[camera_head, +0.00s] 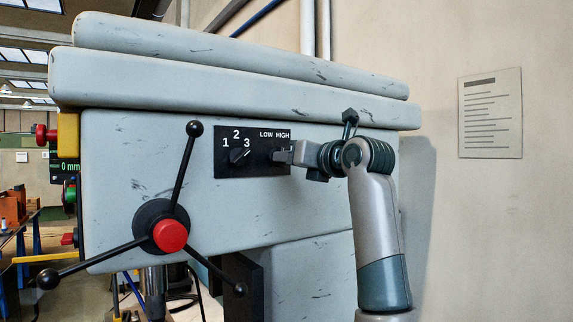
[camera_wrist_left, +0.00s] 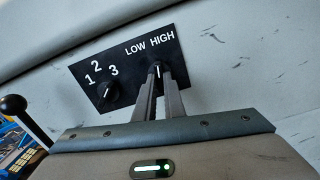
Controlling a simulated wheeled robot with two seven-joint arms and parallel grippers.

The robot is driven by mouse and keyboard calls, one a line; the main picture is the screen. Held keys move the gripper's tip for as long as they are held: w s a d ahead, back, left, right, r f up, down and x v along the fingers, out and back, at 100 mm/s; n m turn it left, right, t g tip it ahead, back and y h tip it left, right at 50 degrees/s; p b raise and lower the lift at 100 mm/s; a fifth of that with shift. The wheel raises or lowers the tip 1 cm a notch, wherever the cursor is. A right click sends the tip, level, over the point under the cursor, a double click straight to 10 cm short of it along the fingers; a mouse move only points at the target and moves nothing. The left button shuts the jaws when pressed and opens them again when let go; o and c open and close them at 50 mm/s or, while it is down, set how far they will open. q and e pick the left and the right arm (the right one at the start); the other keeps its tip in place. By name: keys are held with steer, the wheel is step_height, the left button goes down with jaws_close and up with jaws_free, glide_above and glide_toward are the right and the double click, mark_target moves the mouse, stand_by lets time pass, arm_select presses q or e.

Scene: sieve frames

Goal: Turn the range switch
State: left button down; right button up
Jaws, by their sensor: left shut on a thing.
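The black switch panel (camera_head: 222,168) is on the front of a grey machine head. It carries a 1-2-3 selector knob (camera_head: 238,156) on the left and LOW and HIGH labels on the right. The range switch (camera_wrist_left: 157,70) is a small black knob with a white mark below those labels. In the left wrist view its mark looks roughly upright, towards HIGH, but is small to read. My left gripper (camera_head: 283,156) is shut on the range switch; its two fingers (camera_wrist_left: 159,84) lie either side of the knob. In the head view the gripper mostly hides the switch. My right gripper is not in view.
A three-armed handle with a red hub (camera_head: 170,236) and black ball ends stands out left of and below the panel. The grey machine head (camera_head: 230,85) overhangs above. A paper notice (camera_head: 490,113) hangs on the wall at right.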

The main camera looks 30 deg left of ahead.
arm_select(q)
steer(key=m+b, duration=0.1)
steer(key=m, duration=0.3)
steer(key=shift+r+m, duration=0.1)
steer(key=shift+m, duration=0.3)
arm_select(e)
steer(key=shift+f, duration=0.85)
arm_select(q)
steer(key=c, duration=1.8)
jaws_free()
steer(key=shift+c, duration=0.2)
steer(key=shift+d+b, duration=0.1)
steer(key=shift+b, duration=0.2)
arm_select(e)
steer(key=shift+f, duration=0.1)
